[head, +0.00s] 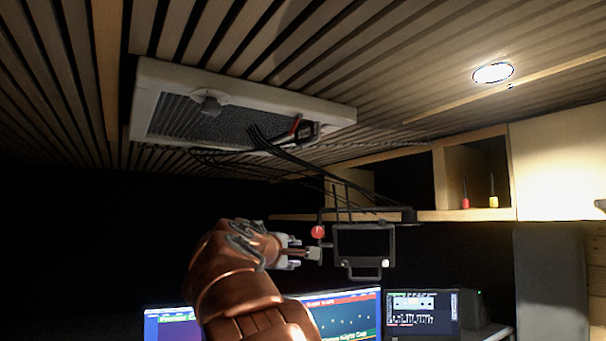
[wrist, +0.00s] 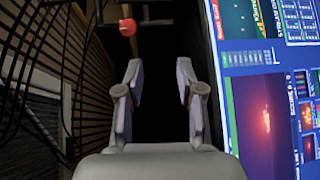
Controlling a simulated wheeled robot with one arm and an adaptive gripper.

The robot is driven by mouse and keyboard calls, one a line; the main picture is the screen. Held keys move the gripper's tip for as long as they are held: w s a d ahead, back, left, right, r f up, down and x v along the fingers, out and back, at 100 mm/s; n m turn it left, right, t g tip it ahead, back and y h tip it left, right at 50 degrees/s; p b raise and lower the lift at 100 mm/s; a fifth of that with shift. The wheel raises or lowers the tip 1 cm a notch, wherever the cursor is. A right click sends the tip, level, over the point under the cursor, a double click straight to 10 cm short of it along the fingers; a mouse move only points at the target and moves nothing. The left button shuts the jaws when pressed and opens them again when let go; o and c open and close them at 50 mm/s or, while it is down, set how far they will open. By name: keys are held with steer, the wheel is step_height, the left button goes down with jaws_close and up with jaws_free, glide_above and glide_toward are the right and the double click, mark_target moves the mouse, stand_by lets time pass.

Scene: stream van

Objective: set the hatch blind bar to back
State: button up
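The roof hatch (head: 341,114) has a white frame set in the slatted ceiling, at the upper left of the head view. A grey mesh blind (head: 180,118) fills most of its opening. My gripper (head: 303,253) is well below and to the right of the hatch, beside a dark hanging rig. In the wrist view its two fingers (wrist: 158,80) stand apart with nothing between them. The hatch is not clearly seen there.
The dark rig (head: 364,243) with a handle and a red ball (head: 318,232) is close to my fingertips; the ball also shows in the wrist view (wrist: 127,27). Black cables (head: 290,160) hang from the hatch area. Lit screens (head: 423,312) stand below. A wooden shelf (head: 470,214) is at right.

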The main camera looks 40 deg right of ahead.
step_height(320, 180, up, 13)
steer(key=w+n+t+h, duration=0.1)
steer(key=w+h, duration=0.1)
steer(key=h, duration=0.2)
steer(key=h+p, duration=0.2)
steer(key=h, duration=0.2)
glide_toward(305, 142)
steer(key=p+x, duration=0.5)
steer(key=x, duration=0.2)
steer(key=shift+w+r, duration=0.1)
steer(key=shift+r, duration=0.2)
steer(key=shift+w+d+r+p, duration=0.15)
steer(key=shift+d+r+p, duration=0.05)
steer(key=shift+d+p, duration=0.4)
steer(key=shift+f, duration=0.1)
jaws_close()
